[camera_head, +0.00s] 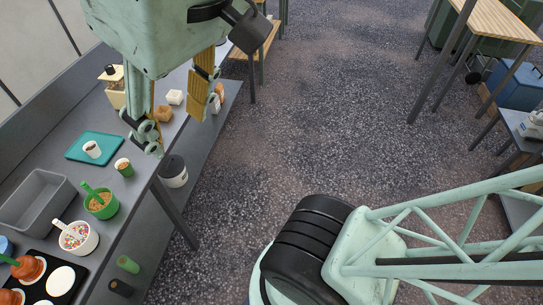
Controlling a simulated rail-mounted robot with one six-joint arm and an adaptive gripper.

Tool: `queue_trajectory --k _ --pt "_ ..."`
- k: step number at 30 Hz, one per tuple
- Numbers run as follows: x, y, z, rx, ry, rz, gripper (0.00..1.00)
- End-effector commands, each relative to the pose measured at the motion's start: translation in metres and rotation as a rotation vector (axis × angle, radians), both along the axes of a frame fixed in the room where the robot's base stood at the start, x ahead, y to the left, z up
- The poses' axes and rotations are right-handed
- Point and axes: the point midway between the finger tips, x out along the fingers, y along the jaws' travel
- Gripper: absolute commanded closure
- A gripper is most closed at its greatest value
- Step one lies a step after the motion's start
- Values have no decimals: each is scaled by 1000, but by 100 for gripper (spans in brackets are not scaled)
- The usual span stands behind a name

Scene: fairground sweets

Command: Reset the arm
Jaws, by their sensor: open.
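My gripper (176,128) hangs from the top of the camera view, a pale green body with two yellow and green fingers. My arm's lattice link crosses the lower right.
The middle floor (320,110) is clear. A wooden-topped table (500,22) stands far right.

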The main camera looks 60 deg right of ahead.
Motion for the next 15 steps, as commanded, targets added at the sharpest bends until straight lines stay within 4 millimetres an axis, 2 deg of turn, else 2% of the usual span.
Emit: queue_trajectory --k 1,3,9,15 --pt "-6 0 -21 8 19 -13 58" --pt "-6 0 -30 8 19 -13 58" --pt "-6 0 -49 8 19 -14 58" --pt "-7 0 -58 9 19 -14 58"
